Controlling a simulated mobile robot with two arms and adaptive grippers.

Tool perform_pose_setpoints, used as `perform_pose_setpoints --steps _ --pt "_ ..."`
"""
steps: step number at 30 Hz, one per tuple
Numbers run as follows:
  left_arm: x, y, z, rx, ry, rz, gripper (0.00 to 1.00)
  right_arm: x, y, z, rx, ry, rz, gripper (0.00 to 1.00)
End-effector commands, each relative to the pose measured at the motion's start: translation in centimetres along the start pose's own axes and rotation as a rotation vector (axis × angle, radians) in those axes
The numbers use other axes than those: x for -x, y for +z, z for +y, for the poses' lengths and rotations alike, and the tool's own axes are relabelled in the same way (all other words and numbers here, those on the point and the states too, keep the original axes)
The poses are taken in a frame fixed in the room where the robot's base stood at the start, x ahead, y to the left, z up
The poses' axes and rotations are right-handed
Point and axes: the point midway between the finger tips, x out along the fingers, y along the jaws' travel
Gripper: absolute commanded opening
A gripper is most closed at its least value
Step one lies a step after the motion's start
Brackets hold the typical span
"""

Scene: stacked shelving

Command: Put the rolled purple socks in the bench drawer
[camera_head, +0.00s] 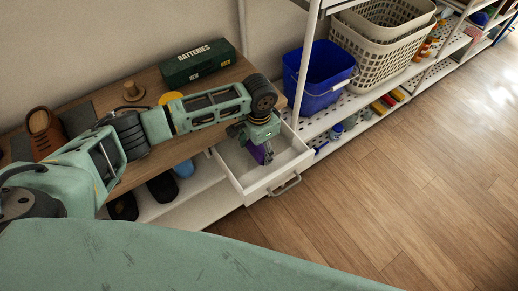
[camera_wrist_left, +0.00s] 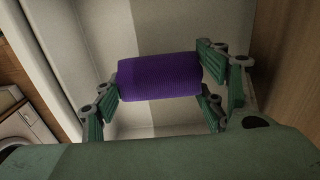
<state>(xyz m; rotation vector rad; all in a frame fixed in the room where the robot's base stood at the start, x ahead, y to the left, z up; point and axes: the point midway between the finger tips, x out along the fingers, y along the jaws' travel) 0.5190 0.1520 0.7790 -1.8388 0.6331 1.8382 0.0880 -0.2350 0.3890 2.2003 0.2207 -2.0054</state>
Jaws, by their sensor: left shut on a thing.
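The rolled purple socks (camera_wrist_left: 160,77) are a purple ribbed roll held between the fingers of my left gripper (camera_wrist_left: 163,82) in the left wrist view. In the head view my left gripper (camera_head: 261,150) points down over the open bench drawer, and a bit of the purple socks (camera_head: 257,154) shows below it. The white bench drawer (camera_head: 293,161) is pulled out from the bench, with a metal handle on its front. The drawer's pale floor lies behind the socks in the wrist view; I cannot tell whether they touch it. My right gripper is not in view.
Dark shoes (camera_head: 162,188) sit on the shelf below. A blue bucket (camera_head: 320,75) stands on the shelving right of the drawer. The floor in front is clear.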

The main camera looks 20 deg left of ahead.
Motion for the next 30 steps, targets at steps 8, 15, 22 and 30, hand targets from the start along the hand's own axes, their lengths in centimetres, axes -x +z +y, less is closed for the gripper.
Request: perform_pose_setpoints --steps 8,15,22,30 --pt "-1.6 0.0 0.0 0.001 -0.001 0.001 0.47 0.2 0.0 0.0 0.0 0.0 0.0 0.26" --pt "-1.9 0.0 0.0 0.001 -0.001 0.0 0.47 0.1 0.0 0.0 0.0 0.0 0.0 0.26" --pt "-1.8 0.0 0.0 0.001 -0.001 0.001 0.74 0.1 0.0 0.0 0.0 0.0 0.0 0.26" --pt "-1.3 -0.1 0.0 0.001 -0.001 0.002 0.74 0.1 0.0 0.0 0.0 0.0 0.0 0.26"
